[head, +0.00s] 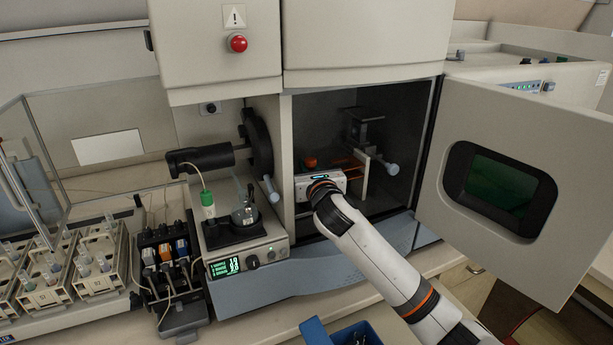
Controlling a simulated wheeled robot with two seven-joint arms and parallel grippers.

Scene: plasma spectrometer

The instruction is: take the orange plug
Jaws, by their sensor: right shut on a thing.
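My right arm reaches from the lower right into the open chamber of the spectrometer (365,105). The orange plug (310,161) shows as a small rounded orange piece just beyond the white body of my right gripper (312,169). The gripper is shut on it; the fingertips are mostly hidden behind the gripper body. My left gripper is not in view.
The chamber door (490,150) stands wide open at the right. Inside, a dark metal fixture (363,128) and thin orange bars lie right of the gripper. Left of the chamber are a pump unit (165,262) and vial racks (98,260). A blue bin (318,333) is at the bottom.

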